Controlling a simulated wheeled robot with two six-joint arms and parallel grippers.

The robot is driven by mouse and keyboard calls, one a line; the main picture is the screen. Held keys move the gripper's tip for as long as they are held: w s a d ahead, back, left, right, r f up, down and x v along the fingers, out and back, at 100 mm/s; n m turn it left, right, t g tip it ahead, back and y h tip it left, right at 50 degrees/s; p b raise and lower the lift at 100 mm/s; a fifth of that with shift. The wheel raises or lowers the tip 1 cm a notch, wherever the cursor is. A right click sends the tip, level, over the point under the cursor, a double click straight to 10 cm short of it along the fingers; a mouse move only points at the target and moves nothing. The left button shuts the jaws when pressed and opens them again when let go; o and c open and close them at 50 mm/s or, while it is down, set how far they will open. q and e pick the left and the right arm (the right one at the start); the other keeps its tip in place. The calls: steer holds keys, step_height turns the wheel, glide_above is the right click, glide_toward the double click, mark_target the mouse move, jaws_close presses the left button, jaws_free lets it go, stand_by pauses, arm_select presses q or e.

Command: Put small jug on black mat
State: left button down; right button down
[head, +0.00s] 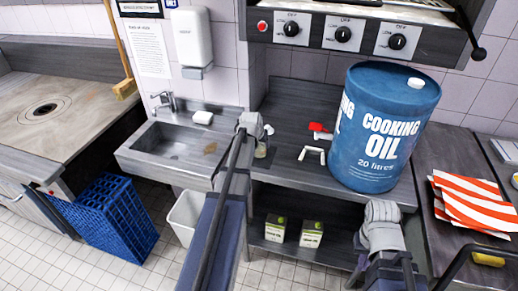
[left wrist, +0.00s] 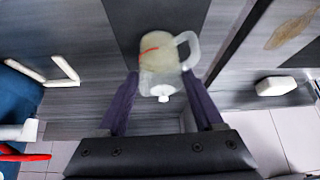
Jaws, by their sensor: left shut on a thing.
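The small jug (left wrist: 160,62) is translucent and pale, with a red mark, a loop handle and a white cap. In the left wrist view my left gripper (left wrist: 161,78) has its fingers on both sides of it, shut on it. In the head view the jug (head: 261,149) shows partly beside my left arm, over the counter. The black mat (left wrist: 122,22) shows as a dark patch under and beyond the jug in the left wrist view. I cannot tell whether the jug touches it.
A big blue cooking oil drum (head: 376,140) stands on the counter at right. A white bent piece (head: 313,154) and a red item (head: 320,130) lie between it and the jug. A sink (head: 178,146) is at left, with a white soap bar (head: 202,117) on its rim.

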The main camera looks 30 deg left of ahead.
arm_select(q)
steer(key=shift+f, duration=0.1)
steer(key=shift+f, duration=0.15)
jaws_free()
stand_by(0.3)
steer(key=shift+r, duration=0.3)
steer(key=p+v, duration=1)
steer(key=v, duration=0.2)
steer(key=shift+s+f, duration=0.1)
